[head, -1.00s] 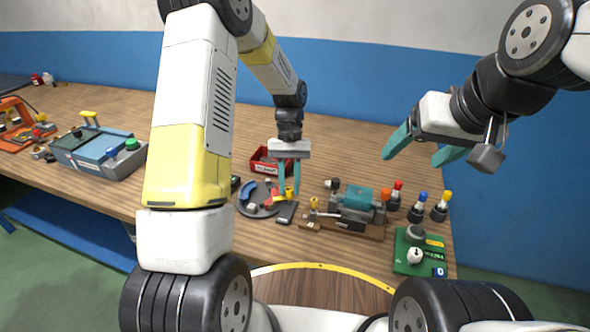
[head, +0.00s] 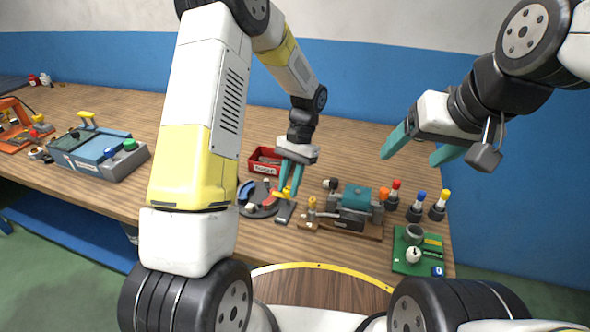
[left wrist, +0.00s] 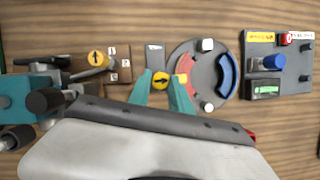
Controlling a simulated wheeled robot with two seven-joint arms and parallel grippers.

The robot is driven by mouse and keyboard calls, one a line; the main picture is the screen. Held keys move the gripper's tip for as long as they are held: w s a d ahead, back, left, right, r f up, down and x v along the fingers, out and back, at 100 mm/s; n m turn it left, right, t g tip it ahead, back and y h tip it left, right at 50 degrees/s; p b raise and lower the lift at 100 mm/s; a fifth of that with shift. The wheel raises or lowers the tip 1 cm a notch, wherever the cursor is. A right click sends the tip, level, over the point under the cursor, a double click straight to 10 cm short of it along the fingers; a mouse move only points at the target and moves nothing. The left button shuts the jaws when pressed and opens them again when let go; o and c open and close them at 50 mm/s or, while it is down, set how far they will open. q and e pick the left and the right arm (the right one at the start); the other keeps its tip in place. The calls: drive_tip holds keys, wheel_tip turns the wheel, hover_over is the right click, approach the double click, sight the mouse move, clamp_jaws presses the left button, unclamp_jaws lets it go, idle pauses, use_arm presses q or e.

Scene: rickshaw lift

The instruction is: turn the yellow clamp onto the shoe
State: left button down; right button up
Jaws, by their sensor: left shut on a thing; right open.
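The yellow clamp (left wrist: 161,81), a round yellow head with a black arrow, sits at the left edge of a round grey disc (left wrist: 206,52). Its arrow points right, towards the disc. My left gripper (left wrist: 161,76) is shut on it, one teal finger on each side; the clamp also shows in the head view (head: 283,192). A curved blue piece (left wrist: 228,76), perhaps the shoe, lies on the disc's right side, apart from the clamp. A red curved piece (left wrist: 183,66) is beside the clamp, partly hidden by a finger. My right gripper (head: 408,157) is open and empty, high above the table.
A vise-like fixture with a teal block (head: 356,197) and another yellow arrow knob (left wrist: 98,58) stands right of the disc in the head view. A red bin (head: 265,161) is behind. A green board (head: 405,266) and several coloured-top posts stand further right.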

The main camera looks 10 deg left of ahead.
idle(0.3)
use_arm(q)
drive_tip(key=c, duration=1.2)
unclamp_jaws()
drive_tip(key=v, duration=0.7)
drive_tip(key=shift+w+d+r, duration=0.1)
drive_tip(key=shift+w+r, duration=0.05)
drive_tip(key=shift+r, duration=0.2)
